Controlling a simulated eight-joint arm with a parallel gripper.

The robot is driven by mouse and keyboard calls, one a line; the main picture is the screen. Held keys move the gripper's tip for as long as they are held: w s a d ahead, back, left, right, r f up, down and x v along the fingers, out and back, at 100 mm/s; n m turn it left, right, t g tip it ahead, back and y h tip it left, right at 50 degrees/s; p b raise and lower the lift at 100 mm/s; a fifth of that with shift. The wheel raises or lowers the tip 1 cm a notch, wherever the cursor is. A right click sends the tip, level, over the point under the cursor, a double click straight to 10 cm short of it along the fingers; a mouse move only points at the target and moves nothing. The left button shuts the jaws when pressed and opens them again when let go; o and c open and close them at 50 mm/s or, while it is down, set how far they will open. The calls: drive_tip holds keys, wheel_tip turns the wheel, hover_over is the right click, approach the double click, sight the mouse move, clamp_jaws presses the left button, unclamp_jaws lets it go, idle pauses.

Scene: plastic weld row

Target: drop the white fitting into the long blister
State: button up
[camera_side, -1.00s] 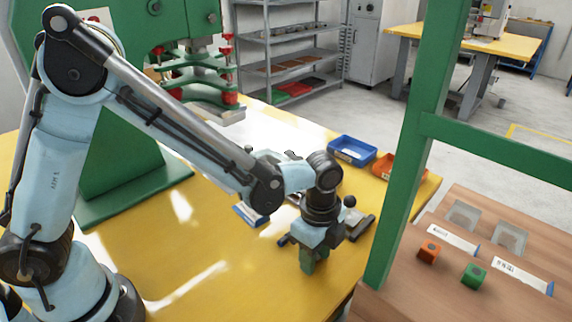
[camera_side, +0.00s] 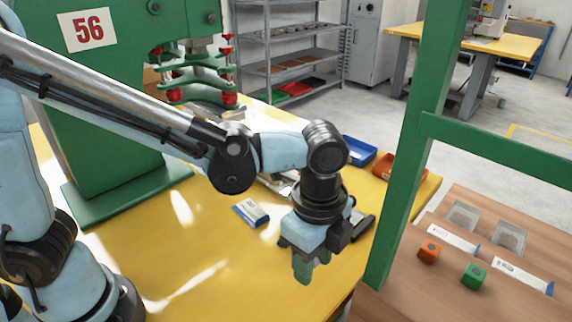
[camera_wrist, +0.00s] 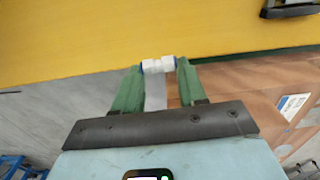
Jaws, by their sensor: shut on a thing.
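My gripper (camera_side: 303,272) hangs over the front right of the yellow table, left of the green post. In the wrist view its green fingers (camera_wrist: 158,68) are shut on the white fitting (camera_wrist: 158,65), which shows blue at its ends. The side view does not show the fitting clearly. Two clear blisters lie on the wooden bench to the right: a farther one (camera_side: 463,215) and a nearer one (camera_side: 510,236). I cannot tell which is the long one. The gripper is well apart from both.
A green post (camera_side: 408,160) and crossbar (camera_side: 500,150) stand between my gripper and the blisters. An orange block (camera_side: 429,252) and a green block (camera_side: 474,276) sit on the bench near white label strips. A blue bin (camera_side: 358,150) and orange bin (camera_side: 388,169) stand behind.

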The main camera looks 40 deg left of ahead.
drive_tip(key=w+a+r+n, duration=0.3)
drive_tip(key=w+a+n, duration=0.65)
drive_tip(key=w, duration=0.45)
drive_tip(key=shift+w+a+f+n, duration=1)
drive_tip(key=shift+w+a+n, duration=0.3)
drive_tip(key=shift+a, duration=2.4)
drive_tip(key=shift+w+a+f+n, duration=1)
drive_tip(key=shift+w+a+n, duration=0.35)
drive_tip(key=shift+a, duration=2.35)
drive_tip(key=shift+w+a+f+n, duration=1.1)
drive_tip(key=shift+a+n, duration=0.3)
drive_tip(key=shift+a, duration=2.3)
drive_tip(key=o, duration=1.1)
drive_tip(key=c, duration=0.5)
